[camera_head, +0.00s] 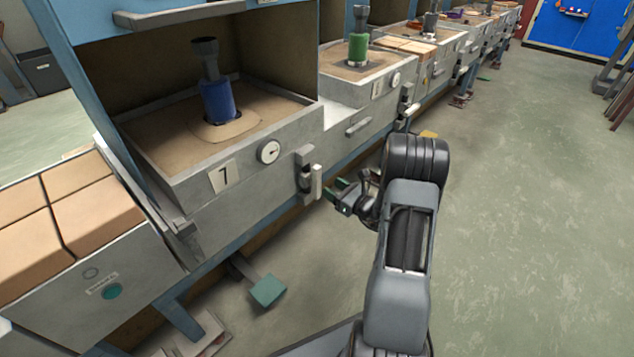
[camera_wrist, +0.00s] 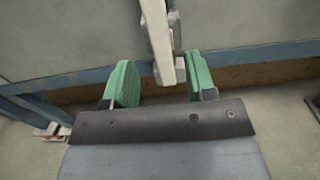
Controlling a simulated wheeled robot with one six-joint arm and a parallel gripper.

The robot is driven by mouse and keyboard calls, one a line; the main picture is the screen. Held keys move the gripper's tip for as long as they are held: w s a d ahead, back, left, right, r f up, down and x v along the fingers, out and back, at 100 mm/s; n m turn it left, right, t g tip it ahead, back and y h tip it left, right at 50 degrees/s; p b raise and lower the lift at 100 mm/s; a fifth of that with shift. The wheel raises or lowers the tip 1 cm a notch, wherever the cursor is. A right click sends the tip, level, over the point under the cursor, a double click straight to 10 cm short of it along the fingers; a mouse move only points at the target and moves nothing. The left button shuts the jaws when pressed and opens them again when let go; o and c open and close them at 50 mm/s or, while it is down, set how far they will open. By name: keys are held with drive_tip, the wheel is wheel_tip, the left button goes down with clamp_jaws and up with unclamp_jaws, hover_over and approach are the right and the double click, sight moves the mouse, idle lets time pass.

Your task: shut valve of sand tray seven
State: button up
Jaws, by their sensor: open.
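Sand tray seven (camera_head: 225,195) is a grey box of sand with a "7" plate (camera_head: 222,177) on its front. A round gauge (camera_head: 269,151) sits to the right of the plate. The valve, with a pale upright handle (camera_head: 316,182), is at the right end of the front. In the wrist view the pale handle (camera_wrist: 158,40) comes down from the top, between the green pads. My gripper (camera_head: 340,195) is open just right of the handle in the head view. Its green fingertips (camera_wrist: 158,82) stand apart on both sides of the handle's lower end. I cannot tell whether either pad touches it.
A blue cylinder (camera_head: 217,101) stands in the sand of tray seven. A green pedal (camera_head: 268,290) sticks out low below it. More trays, one with a green cylinder (camera_head: 358,48), run along the line. The floor (camera_head: 530,200) at right is clear.

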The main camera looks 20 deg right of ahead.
sight(319, 180)
drive_tip(key=b+x, duration=0.1)
drive_tip(key=x, duration=0.6)
drive_tip(key=shift+w+a+b, duration=0.1)
drive_tip(key=shift+w+b, duration=0.15)
drive_tip(key=shift+b, duration=0.15)
clamp_jaws()
